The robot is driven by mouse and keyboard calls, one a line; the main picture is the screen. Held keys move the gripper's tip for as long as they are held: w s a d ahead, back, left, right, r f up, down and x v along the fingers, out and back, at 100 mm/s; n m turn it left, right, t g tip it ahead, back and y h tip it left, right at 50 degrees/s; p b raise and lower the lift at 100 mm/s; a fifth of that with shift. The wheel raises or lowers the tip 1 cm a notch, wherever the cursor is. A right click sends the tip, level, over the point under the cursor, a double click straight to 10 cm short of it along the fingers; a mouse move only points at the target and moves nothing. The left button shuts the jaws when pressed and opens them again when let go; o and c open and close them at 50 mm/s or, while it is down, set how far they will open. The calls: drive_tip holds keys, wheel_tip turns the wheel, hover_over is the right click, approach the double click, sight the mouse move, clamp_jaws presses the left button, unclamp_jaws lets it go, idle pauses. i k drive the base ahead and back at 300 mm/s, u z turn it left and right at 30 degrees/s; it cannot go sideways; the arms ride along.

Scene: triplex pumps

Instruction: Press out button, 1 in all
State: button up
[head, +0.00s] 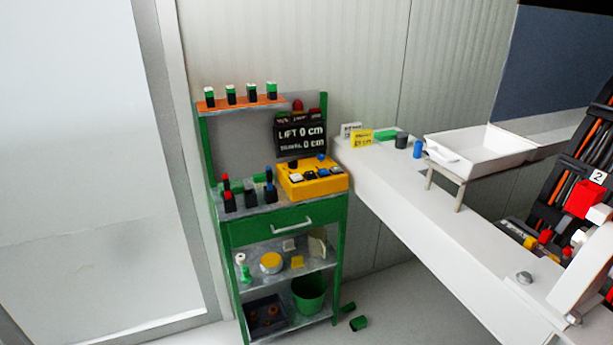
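A yellow control box (313,181) sits on the top surface of a green cart, at its right side. Several small buttons in black, white and blue show on its sloped top. Their labels are too small to read, so I cannot tell which one is the out button. A black display (300,138) behind the box reads "LIFT 0 cm" and a second line that looks like "TRAVEL 0 cm". A red knob or lamp (298,105) stands above the display. My gripper is not in view.
The green cart (280,232) also holds red- and blue-topped black pieces (227,193) left of the box. A long white bench (400,195) with a white tray (478,147) stands right of it. Machinery with a red block (584,199) is at far right. Green pieces (358,323) lie on the floor.

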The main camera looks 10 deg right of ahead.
sight(324, 171)
drive_tip(key=i, duration=0.85)
drive_tip(key=z, duration=0.05)
